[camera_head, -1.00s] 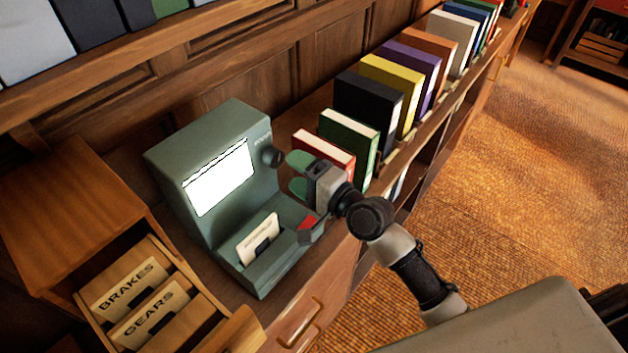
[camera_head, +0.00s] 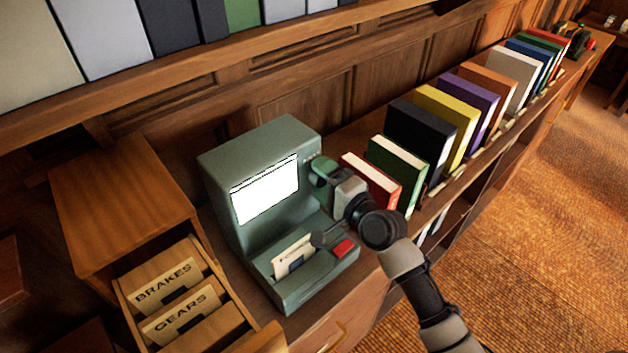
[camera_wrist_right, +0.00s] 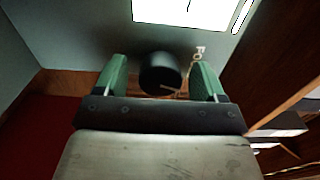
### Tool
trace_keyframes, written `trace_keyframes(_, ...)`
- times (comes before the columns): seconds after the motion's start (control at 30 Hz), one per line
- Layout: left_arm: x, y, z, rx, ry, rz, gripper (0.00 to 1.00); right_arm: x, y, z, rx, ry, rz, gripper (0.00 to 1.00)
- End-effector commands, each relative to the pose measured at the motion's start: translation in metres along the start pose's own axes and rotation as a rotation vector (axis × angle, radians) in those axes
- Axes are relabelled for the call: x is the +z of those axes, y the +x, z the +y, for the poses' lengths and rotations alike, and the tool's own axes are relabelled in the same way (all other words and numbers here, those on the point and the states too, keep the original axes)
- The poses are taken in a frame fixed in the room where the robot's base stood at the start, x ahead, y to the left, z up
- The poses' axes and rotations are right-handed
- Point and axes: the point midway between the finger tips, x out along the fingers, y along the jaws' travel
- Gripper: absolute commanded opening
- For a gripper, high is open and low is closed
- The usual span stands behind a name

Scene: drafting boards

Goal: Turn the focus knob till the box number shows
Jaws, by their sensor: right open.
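The grey-green viewer (camera_head: 225,170) stands on the counter, its bright white screen (camera_head: 265,190) showing no number that I can read. The black focus knob (camera_wrist_right: 160,73) sits on its front face beside the screen; in the head view my gripper hides it. My right gripper (camera_head: 322,172) is at the knob. In the right wrist view the green fingers (camera_wrist_right: 160,80) are open, one on each side of the knob, with gaps visible. A card (camera_head: 293,256) stands in the viewer's lower tray. My left gripper is out of view.
A red book (camera_head: 370,180) and a green book (camera_head: 396,173) stand close to the right of my gripper, with several more books behind. A wooden drawer with BRAKES (camera_head: 163,284) and GEARS (camera_head: 183,318) cards is open at left. A red button (camera_head: 343,248) is on the viewer's base.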

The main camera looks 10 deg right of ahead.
Motion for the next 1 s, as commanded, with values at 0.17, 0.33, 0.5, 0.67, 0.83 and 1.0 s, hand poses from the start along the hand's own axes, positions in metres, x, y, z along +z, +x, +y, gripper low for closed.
trace_keyframes(0.17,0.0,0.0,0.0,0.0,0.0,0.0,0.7,0.0,0.0,0.0,0.0,0.0,0.0,0.7)
trace_keyframes(0.33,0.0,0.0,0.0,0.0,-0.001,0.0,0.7,0.0,0.0,0.0,0.0,0.0,0.0,0.7)
trace_keyframes(0.5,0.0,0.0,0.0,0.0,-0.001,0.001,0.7,0.0,0.0,0.0,0.0,0.0,0.0,0.7)
trace_keyframes(0.67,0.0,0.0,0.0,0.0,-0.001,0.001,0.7,0.0,0.0,0.0,0.0,0.0,0.0,0.7)
trace_keyframes(0.83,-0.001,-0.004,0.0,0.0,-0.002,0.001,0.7,0.0,0.0,-0.002,0.001,0.031,0.0,0.7)
trace_keyframes(1.0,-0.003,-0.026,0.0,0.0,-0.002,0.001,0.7,0.0,0.0,-0.005,0.002,0.323,0.002,0.7)
